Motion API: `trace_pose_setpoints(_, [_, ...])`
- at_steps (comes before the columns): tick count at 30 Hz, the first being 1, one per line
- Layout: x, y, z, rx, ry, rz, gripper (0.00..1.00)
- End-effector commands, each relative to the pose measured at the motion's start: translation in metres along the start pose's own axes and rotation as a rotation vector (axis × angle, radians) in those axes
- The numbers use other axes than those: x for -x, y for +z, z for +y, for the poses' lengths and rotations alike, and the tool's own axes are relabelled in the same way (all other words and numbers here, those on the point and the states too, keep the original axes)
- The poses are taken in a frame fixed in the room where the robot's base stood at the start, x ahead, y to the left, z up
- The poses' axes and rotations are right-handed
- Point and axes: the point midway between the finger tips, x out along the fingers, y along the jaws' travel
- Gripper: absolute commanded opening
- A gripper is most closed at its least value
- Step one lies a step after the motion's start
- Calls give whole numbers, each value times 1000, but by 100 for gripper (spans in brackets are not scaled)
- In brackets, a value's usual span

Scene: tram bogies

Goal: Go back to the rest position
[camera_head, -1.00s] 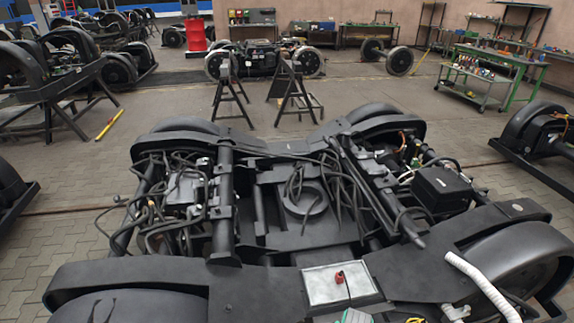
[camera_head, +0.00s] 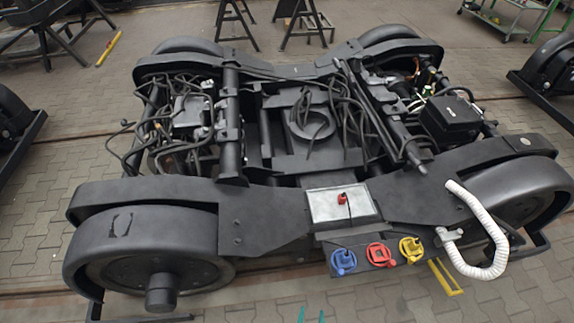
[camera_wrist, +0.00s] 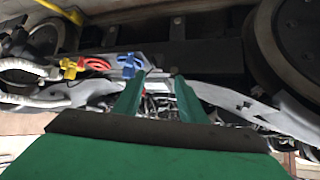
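My gripper (camera_wrist: 160,78) has two green fingers, which stand apart with nothing between them in the wrist view. Their tips also show at the bottom edge of the head view (camera_head: 311,316), in front of the tram bogie (camera_head: 265,215). The rest of my arm is hidden in the head view. The bogie is black, with wheels, cables and pipes. On its near edge are a blue connector (camera_head: 343,262), a red connector (camera_head: 380,254) and a yellow connector (camera_head: 411,249). In the wrist view the blue connector (camera_wrist: 130,65) appears just beyond the fingertips, apart from them.
A white corrugated hose (camera_head: 485,230) hangs at the bogie's near right. A grey plate (camera_head: 330,206) with a small red part (camera_head: 342,198) lies on top. Trestles (camera_head: 300,22) stand behind. Paved floor (camera_head: 35,235) is clear at the left.

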Motion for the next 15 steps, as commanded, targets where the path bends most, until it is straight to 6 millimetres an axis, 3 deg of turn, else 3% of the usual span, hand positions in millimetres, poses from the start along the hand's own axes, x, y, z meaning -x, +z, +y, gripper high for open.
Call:
trace_pose_setpoints(8, [98, -17, -28, 70, -92, 199, 38])
trace_pose_setpoints(15, [182, -51, -46, 103, -155, 370, 38])
